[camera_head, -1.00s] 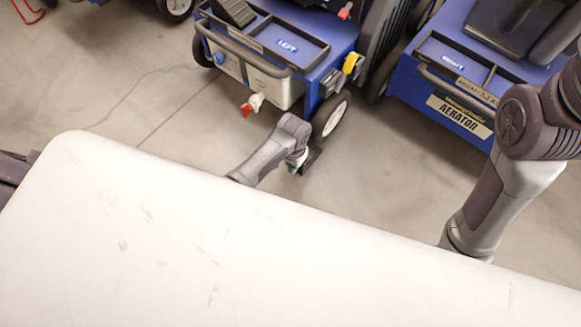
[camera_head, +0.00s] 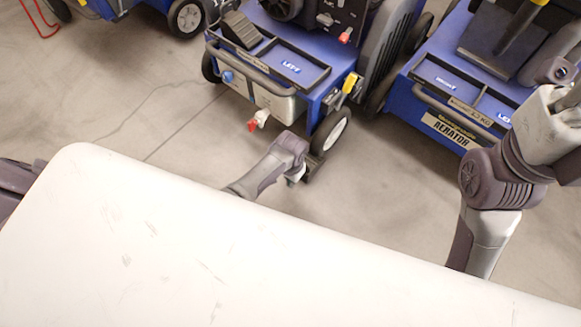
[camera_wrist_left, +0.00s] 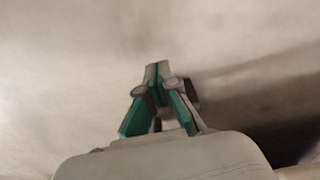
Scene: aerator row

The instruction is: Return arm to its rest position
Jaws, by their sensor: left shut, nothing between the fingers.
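My left arm shows in the head view beyond the front edge of my white body. Its gripper (camera_head: 307,174) is small there, dark and partly hidden by the wrist, near the wheel of the left aerator. In the left wrist view the gripper's green-lined fingers (camera_wrist_left: 157,72) meet at the tips, shut and empty, with blurred grey floor behind. My right arm (camera_head: 490,185) is bent at the right of the head view. Its gripper is out of view.
A blue aerator labelled LEFT (camera_head: 290,67) stands ahead, with a red-tipped valve (camera_head: 257,121) and a yellow part (camera_head: 349,83). A second blue aerator (camera_head: 447,131) stands at the right. Another blue machine (camera_head: 187,17) is at the back left. Grey floor (camera_head: 385,185) between is clear.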

